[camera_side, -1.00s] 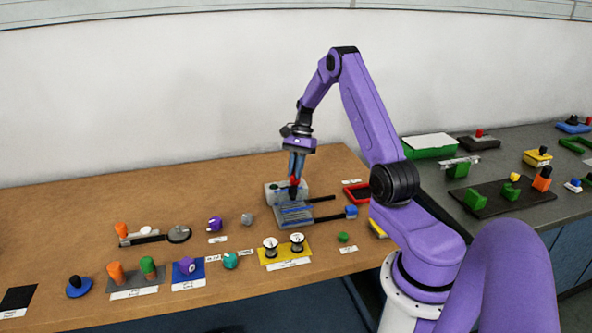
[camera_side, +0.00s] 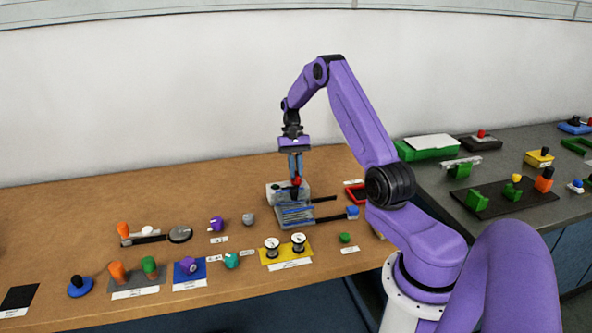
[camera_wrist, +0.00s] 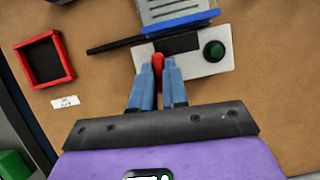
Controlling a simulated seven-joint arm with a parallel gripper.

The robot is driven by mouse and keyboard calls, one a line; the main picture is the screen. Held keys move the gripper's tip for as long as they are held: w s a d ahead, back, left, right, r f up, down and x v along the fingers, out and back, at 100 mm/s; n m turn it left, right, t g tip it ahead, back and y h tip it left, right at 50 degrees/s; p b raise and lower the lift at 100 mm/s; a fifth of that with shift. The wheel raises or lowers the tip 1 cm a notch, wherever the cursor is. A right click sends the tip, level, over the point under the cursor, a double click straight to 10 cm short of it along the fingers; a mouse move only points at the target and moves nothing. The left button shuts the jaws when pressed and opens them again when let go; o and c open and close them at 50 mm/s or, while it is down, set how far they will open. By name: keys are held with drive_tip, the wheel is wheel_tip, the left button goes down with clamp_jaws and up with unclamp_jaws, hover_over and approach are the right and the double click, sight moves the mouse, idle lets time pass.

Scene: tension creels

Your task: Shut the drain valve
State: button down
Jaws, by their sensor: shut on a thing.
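My gripper (camera_side: 296,178) has its blue fingers shut on a red handle (camera_wrist: 158,66), which I take to be the drain valve's. In the wrist view the handle sits between the fingertips, at the near edge of a pale grey box (camera_wrist: 215,60). The box has a dark panel (camera_wrist: 177,44) and a round green knob (camera_wrist: 213,50) on top.
The grey ribbed unit with a blue edge (camera_wrist: 180,23) adjoins the box. A dark bar (camera_wrist: 115,45) sticks out beside it. A red-rimmed tray (camera_wrist: 69,52) stands nearby. Bare tabletop lies left of the box.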

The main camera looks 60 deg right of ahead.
idle(0.4)
drive_tip(key=c, duration=1.1)
unclamp_jaws()
drive_tip(key=shift+c, duration=0.2)
drive_tip(key=shift+r, duration=0.1)
drive_tip(key=v, duration=1.7)
drive_tip(key=shift+w, duration=0.2)
